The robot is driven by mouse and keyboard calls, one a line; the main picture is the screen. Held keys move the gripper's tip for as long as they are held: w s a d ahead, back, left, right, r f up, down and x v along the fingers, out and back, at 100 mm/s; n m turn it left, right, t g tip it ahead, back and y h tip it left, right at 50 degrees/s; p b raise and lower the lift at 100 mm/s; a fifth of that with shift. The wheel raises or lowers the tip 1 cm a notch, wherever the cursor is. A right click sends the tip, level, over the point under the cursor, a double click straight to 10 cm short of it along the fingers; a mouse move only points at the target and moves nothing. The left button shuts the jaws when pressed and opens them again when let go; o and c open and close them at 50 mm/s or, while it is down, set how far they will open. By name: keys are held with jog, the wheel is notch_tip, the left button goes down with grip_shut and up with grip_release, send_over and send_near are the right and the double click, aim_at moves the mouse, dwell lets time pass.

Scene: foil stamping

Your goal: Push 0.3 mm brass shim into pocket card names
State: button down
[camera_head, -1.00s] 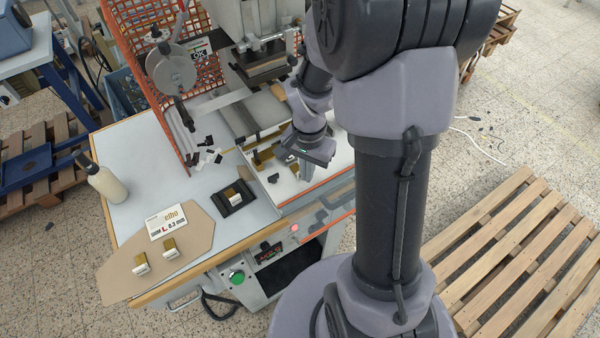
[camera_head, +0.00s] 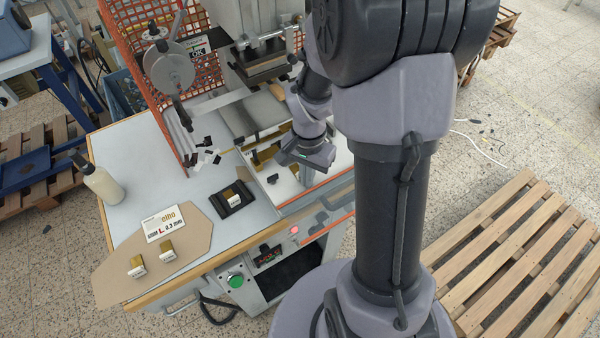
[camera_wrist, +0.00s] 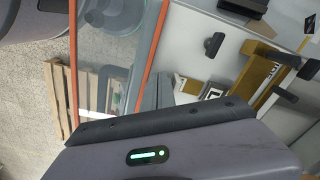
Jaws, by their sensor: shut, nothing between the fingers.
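The white card (camera_head: 161,222) lies on the tan board and reads "L 0.3 mm" on its lower line. Two brass pieces with white labels (camera_head: 137,266) (camera_head: 167,250) lie in front of it. Another labelled brass piece (camera_head: 232,197) sits in a black holder (camera_head: 247,193). A brass-coloured fixture shows in the wrist view (camera_wrist: 247,88), with a white tag marked "L" (camera_wrist: 213,92) beside it. In the head view my arm partly hides this area. My gripper (camera_head: 306,176) is shut and empty above the front right of the press table. I cannot tell whether its tip touches anything.
The press head (camera_head: 262,65) stands above the back of the table. An orange mesh guard (camera_head: 165,110) is at its left and an orange-edged rail (camera_head: 318,225) in front. A bottle (camera_head: 103,183) stands at the left. Small black clips (camera_head: 205,155) lie near the guard.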

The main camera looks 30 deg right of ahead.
aim_at(297, 169)
jog(key=shift+r, duration=0.15)
jog(key=shift+r, duration=0.2)
jog(key=shift+w+p, duration=0.3)
jog(key=shift+w, duration=1.1)
jog(key=shift+w, duration=0.3)
jog(key=shift+w, duration=0.85)
jog(key=shift+s+r+p, duration=0.2)
jog(key=shift+r+p, duration=0.4)
jog(key=shift+r, duration=0.25)
jog(key=shift+s+r+p, duration=0.2)
jog(key=shift+r+p, duration=0.45)
jog(key=shift+r, duration=0.15)
jog(key=shift+s+r+p, duration=0.2)
jog(key=shift+r+p, duration=0.4)
jog(key=shift+r, duration=0.25)
